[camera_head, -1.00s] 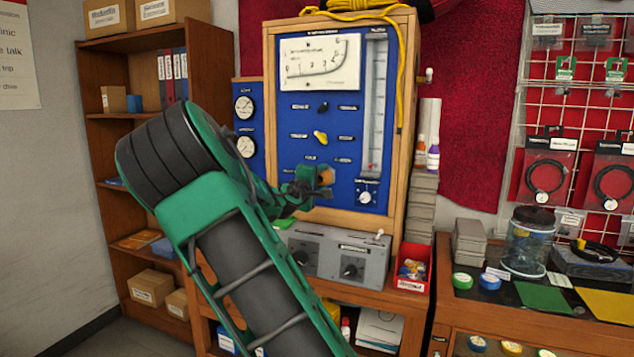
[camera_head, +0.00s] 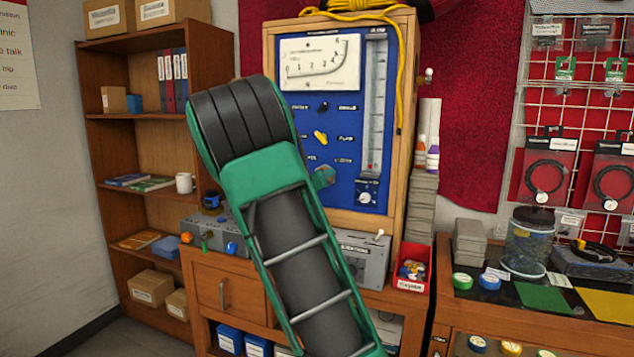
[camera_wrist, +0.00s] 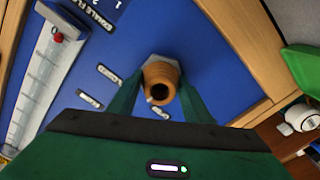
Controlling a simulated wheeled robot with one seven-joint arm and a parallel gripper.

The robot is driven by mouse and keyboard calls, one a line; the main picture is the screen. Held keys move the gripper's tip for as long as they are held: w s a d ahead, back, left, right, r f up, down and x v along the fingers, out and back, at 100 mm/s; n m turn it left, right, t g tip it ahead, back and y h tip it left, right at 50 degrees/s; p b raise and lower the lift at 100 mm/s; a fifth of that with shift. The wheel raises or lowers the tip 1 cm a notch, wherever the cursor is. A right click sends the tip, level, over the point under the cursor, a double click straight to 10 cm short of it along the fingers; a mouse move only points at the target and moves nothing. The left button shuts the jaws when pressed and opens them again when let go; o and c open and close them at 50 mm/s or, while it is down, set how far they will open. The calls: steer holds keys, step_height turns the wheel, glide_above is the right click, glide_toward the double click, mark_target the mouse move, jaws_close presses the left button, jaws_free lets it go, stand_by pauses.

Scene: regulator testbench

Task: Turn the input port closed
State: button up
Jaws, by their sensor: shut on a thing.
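In the wrist view an orange-brown ribbed fitting (camera_wrist: 160,80) with a dark round opening stands out from the blue panel (camera_wrist: 205,50). A pale collar shows behind it; no label naming it as the input port is readable. My gripper (camera_wrist: 158,98) has a green finger on each side of the fitting and is shut on it. In the head view the blue panel (camera_head: 345,115) stands upright in a wooden frame. My arm covers the fitting and most of the gripper there.
Above the bench, the panel carries a meter (camera_head: 320,62), a yellow knob (camera_head: 320,138) and a tall flow tube (camera_head: 374,100). A grey box (camera_head: 365,260) with a toggle and a red bin (camera_head: 412,270) sit below it. A bookshelf (camera_head: 140,118) stands at left.

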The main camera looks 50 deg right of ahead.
steer(key=m, duration=0.3)
steer(key=f+m, duration=0.1)
steer(key=m, duration=0.2)
steer(key=shift+a, duration=0.15)
steer(key=shift+w+m, duration=0.1)
steer(key=shift+m, duration=0.3)
steer(key=o, duration=1)
steer(key=shift+r, duration=0.2)
steer(key=v, duration=1)
steer(key=shift+a, duration=0.3)
